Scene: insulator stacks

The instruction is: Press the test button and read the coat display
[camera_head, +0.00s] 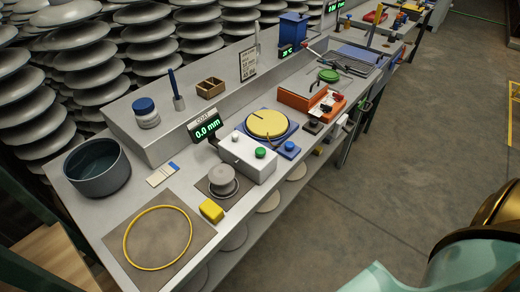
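The coat display (207,130) is a small dark panel on a stand at the bench's middle; its green digits read 0.0 mm. In front of it stands a white box (246,158) with a green button (260,153) on top and a pale knob (235,136) behind it. I cannot read a label that marks which one is the test button. A grey ribbed insulator piece (222,180) stands on a dark plate left of the white box. Neither of my grippers is in view; only a teal and gold part of mine shows at the lower right.
A yellow block (211,211) lies before the insulator piece. A yellow ring (157,237) lies on a mat at the near end. A dark pot (97,167) stands at left. A yellow disc (267,123) sits behind the white box. The floor (400,150) at right is clear.

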